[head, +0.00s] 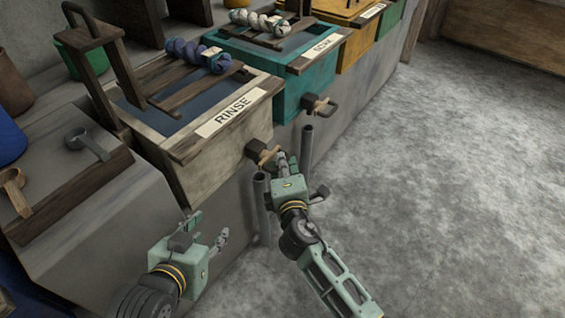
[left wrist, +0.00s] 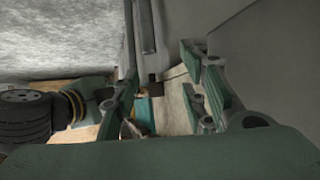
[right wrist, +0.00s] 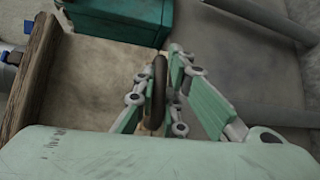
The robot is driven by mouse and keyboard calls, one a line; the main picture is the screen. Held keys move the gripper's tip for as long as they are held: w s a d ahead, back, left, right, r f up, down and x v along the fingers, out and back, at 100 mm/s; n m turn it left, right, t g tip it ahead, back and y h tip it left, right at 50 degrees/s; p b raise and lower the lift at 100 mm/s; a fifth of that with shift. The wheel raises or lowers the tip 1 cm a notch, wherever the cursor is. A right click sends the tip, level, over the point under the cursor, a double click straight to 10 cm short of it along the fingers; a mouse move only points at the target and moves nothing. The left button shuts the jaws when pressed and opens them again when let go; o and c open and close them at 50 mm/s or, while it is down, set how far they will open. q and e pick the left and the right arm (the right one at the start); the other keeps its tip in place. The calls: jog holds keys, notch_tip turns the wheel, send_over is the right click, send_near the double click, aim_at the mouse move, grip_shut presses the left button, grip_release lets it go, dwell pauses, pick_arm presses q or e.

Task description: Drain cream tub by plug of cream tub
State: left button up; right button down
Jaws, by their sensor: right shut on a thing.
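The cream tub (head: 217,160), labelled RINSE, stands nearest on the grey bench and holds dark water (head: 196,93). Its plug (head: 265,154), a dark block with a light wooden part, sticks out of the tub's right-hand face. My right gripper (head: 283,164) is at that plug. In the right wrist view its fingers (right wrist: 160,80) are shut around the plug's dark, rounded handle (right wrist: 159,78). My left gripper (head: 208,226) hangs below and in front of the tub, empty. In the left wrist view its fingers (left wrist: 160,88) are spread apart.
A teal tub (head: 271,75) with a similar plug (head: 318,105) stands behind, then a yellow tub (head: 355,45). Upright grey pipes (head: 307,147) stand below the plugs. Ladles (head: 87,144) lie on the bench at left. The floor at right is clear.

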jog(key=shift+s+d, duration=0.1)
jog(key=shift+d, duration=0.05)
pick_arm(q)
jog(key=s+f+g, duration=0.1)
jog(key=s+a+f+g, duration=0.1)
jog(key=s+f+p, duration=0.1)
jog(key=s, duration=0.1)
jog(key=shift+a+f+g+y, duration=0.15)
jog(key=shift+a+g+y, duration=0.1)
jog(key=shift+g+y, duration=0.15)
pick_arm(e)
jog(key=shift+s+d, duration=0.7)
jog(key=shift+d, duration=0.25)
jog(key=c, duration=1.8)
grip_release()
jog(key=shift+c, duration=0.2)
jog(key=shift+s, duration=0.15)
jog(key=s+d+r, duration=0.1)
jog(key=s, duration=1)
jog(key=shift+s+d+r, duration=0.3)
jog(key=shift+d+r, duration=0.05)
